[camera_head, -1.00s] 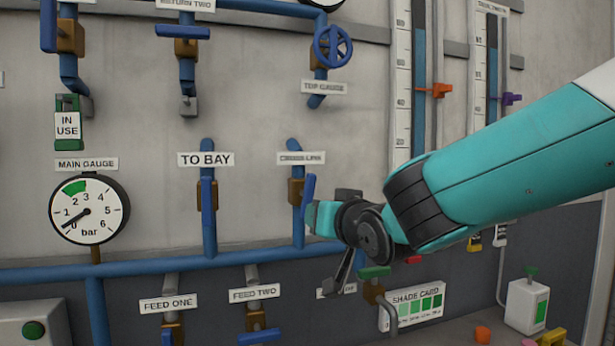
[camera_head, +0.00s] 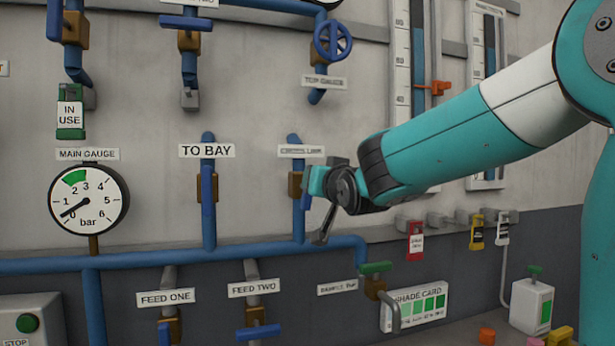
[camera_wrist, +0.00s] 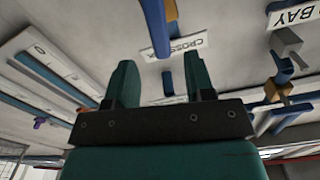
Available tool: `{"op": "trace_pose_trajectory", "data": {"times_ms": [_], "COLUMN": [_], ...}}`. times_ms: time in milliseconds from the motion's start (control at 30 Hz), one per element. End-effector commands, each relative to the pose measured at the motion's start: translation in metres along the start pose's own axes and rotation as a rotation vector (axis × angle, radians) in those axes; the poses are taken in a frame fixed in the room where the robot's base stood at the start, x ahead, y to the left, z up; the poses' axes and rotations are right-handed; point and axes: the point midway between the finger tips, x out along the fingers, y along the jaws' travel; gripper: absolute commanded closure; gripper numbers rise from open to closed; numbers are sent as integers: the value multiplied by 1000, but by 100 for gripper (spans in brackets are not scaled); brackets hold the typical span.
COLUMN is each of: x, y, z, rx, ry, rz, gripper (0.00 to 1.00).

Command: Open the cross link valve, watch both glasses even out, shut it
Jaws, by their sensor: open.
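The cross link valve has a brown body (camera_head: 296,186) on a blue upright pipe, under the CROSS LINK label (camera_head: 307,151). Its blue lever is mostly hidden behind my gripper in the head view. My gripper (camera_head: 315,184) is at the valve's right side. In the wrist view its two teal fingers (camera_wrist: 157,82) stand apart, with nothing gripped between them. The blue lever (camera_wrist: 154,24) shows beyond the fingertips, beside the label. The left glass (camera_head: 417,60) and the right glass (camera_head: 490,45) are at the upper right. My arm covers part of them; I cannot read their levels surely.
The TO BAY valve (camera_head: 208,187) is close on the left. The main gauge (camera_head: 89,199) needle points near zero to one. A horizontal blue pipe (camera_head: 180,258) runs below. A shade card (camera_head: 415,307) and a white box (camera_head: 532,305) are at the lower right.

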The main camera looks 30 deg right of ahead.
Motion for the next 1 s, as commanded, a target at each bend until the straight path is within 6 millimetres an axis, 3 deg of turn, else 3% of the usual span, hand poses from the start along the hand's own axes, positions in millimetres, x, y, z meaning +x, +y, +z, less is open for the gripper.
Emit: {"op": "trace_pose_trajectory", "data": {"times_ms": [200, 400, 600, 867, 1000], "x": [49, 79, 90, 91, 91], "y": [0, 0, 0, 0, 0], "z": [-3, -2, 0, 1, 1], "rx": [-1, 0, 0, 0, 0], "ry": [-4, -3, -1, 0, -1], "rz": [1, 0, -1, -1, -1], "gripper": [51, 51, 51, 51, 83]}}
